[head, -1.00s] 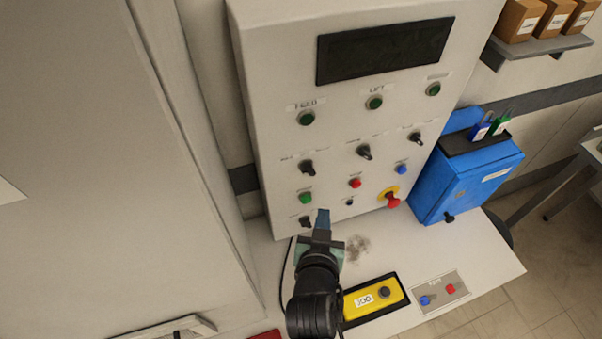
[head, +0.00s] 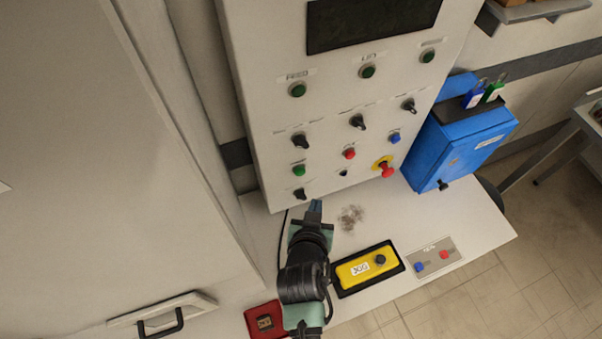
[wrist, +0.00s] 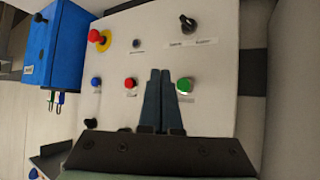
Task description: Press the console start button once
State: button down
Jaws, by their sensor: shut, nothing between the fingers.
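The console (head: 330,120) is a pale upright panel in the head view. A green button (head: 299,170) sits at its lower left; its label is too small to read. In the wrist view the same green button (wrist: 185,86) shows just right of my fingertips. My gripper (head: 314,206) is below and slightly right of the green button in the head view. In the wrist view my gripper (wrist: 160,72) has its two blue-grey fingers together with nothing between them. The fingertips look apart from the button, though the distance is hard to judge.
A red button (head: 349,153), a blue button (head: 395,138), a red mushroom button on yellow (head: 387,171) and black knobs (head: 300,141) are nearby. A yellow box (head: 366,267) and red-and-blue button plate (head: 434,259) lie on the desk. A blue box (head: 460,140) stands right.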

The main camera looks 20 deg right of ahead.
jog(key=shift+w+a+b, duration=0.1)
jog(key=shift+w+b, duration=0.85)
jog(key=shift+w, duration=1.85)
jog(key=shift+w, duration=0.15)
jog(key=shift+w, duration=0.25)
jog(key=shift+w+b, duration=0.4)
jog(key=shift+w, duration=0.05)
dwell(0.5)
jog(key=shift+s, duration=0.1)
jog(key=shift+s+p, duration=0.4)
jog(key=shift+s, duration=0.35)
jog(key=shift+s, duration=0.1)
jog(key=shift+s+p, duration=1.1)
jog(key=shift+s, duration=1.35)
